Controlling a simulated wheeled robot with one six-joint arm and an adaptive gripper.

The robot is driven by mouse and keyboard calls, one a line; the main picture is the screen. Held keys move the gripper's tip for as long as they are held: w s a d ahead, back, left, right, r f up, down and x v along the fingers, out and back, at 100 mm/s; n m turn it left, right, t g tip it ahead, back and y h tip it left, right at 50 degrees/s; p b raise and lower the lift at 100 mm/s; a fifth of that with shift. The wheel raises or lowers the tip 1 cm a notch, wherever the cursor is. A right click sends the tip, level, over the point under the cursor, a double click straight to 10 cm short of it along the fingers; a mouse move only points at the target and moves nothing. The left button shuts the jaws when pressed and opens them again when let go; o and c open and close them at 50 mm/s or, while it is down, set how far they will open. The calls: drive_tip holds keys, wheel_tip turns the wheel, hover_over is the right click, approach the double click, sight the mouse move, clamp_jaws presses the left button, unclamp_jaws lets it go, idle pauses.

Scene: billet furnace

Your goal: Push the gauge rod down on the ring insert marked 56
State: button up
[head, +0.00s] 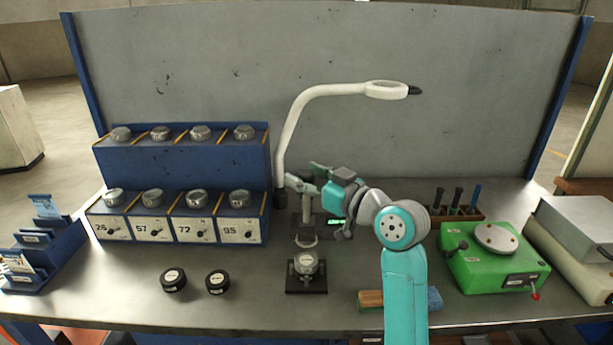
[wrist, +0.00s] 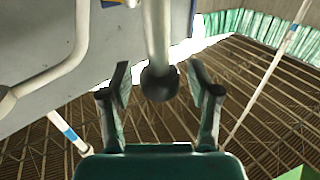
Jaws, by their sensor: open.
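A silver round insert (head: 306,262) sits on a small dark base (head: 306,286) at the bench's front middle; its marking is too small to read. Just behind it stands a gauge post (head: 306,205) with a lit green display (head: 335,222), partly covered by my arm. My gripper (head: 312,182) is at the upper part of this post, above and behind the insert. In the wrist view my gripper (wrist: 159,75) is open. A pale rod with a black ball end (wrist: 160,83) shows between its fingers; I cannot tell whether they touch it.
A blue two-tier rack (head: 185,155) with several silver inserts stands left. Two black pucks (head: 173,280) lie in front of it. A white magnifier lamp (head: 310,95) arches behind my gripper. A green box (head: 490,265) and a brush (head: 370,300) are right.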

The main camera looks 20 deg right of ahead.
sight(309, 203)
clamp_jaws()
drive_tip(key=shift+f, duration=3.25)
unclamp_jaws()
drive_tip(key=v, duration=1.2)
